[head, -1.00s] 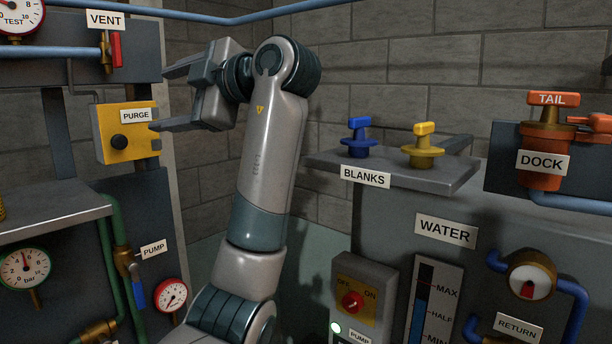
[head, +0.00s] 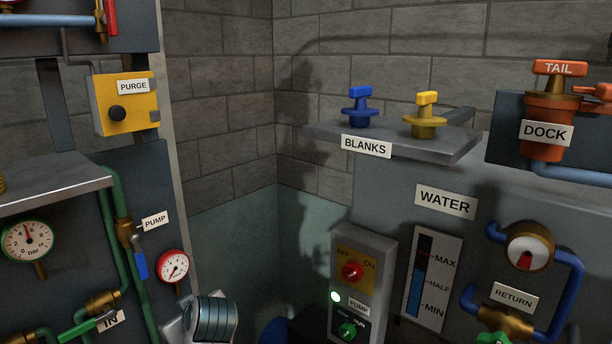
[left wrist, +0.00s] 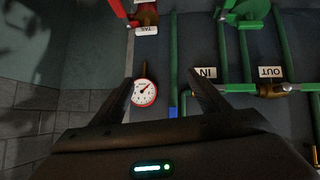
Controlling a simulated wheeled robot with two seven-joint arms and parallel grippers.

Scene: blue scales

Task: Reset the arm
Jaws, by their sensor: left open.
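In the head view a link of my arm (head: 212,318) shows at the bottom, left of the middle; no gripper shows there. In the left wrist view my left gripper (left wrist: 160,92) is open, its two dark fingers apart with nothing held. A small red-rimmed gauge (left wrist: 144,92) shows between the fingers, in the background. My right gripper is in neither view.
The yellow PURGE box (head: 125,103) is on the left panel. A green IN valve handle (head: 88,328) is low left. The BLANKS shelf (head: 440,165) holds a blue plug (head: 358,108) and a yellow plug (head: 425,118). The grey PUMP switch box (head: 362,272) stands centre right.

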